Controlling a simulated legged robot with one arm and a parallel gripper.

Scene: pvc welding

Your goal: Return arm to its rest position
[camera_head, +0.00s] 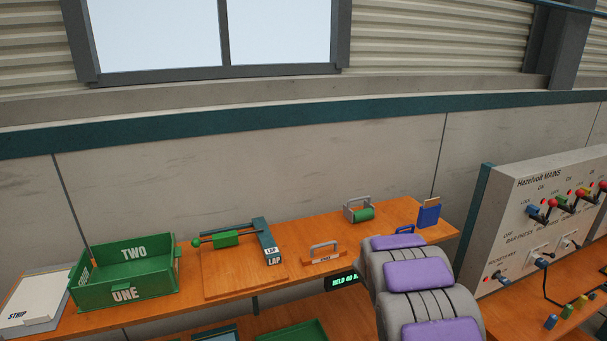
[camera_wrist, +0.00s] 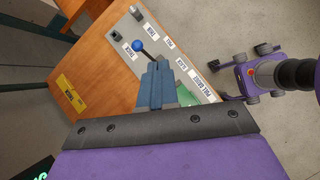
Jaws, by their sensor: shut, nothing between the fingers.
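My arm (camera_head: 420,274), grey with purple pads, rises at the lower right of the head view, in front of the bench. My gripper is out of sight in the head view. In the wrist view, my gripper (camera_wrist: 156,86) shows as blue-grey fingers together beyond a dark bolted bar. The fingers are shut and hold nothing that I can see. They overlap the view of a pale panel with a blue-knobbed lever (camera_wrist: 138,45); I cannot tell the gap between them.
The orange bench (camera_head: 325,222) carries a green tray (camera_head: 125,294), a lap jig (camera_head: 268,243), a handled block (camera_head: 324,256), a green roller (camera_head: 361,213) and a blue holder (camera_head: 428,215). A switch panel (camera_head: 530,222) stands right. Open floor (camera_wrist: 285,120) shows in the wrist view.

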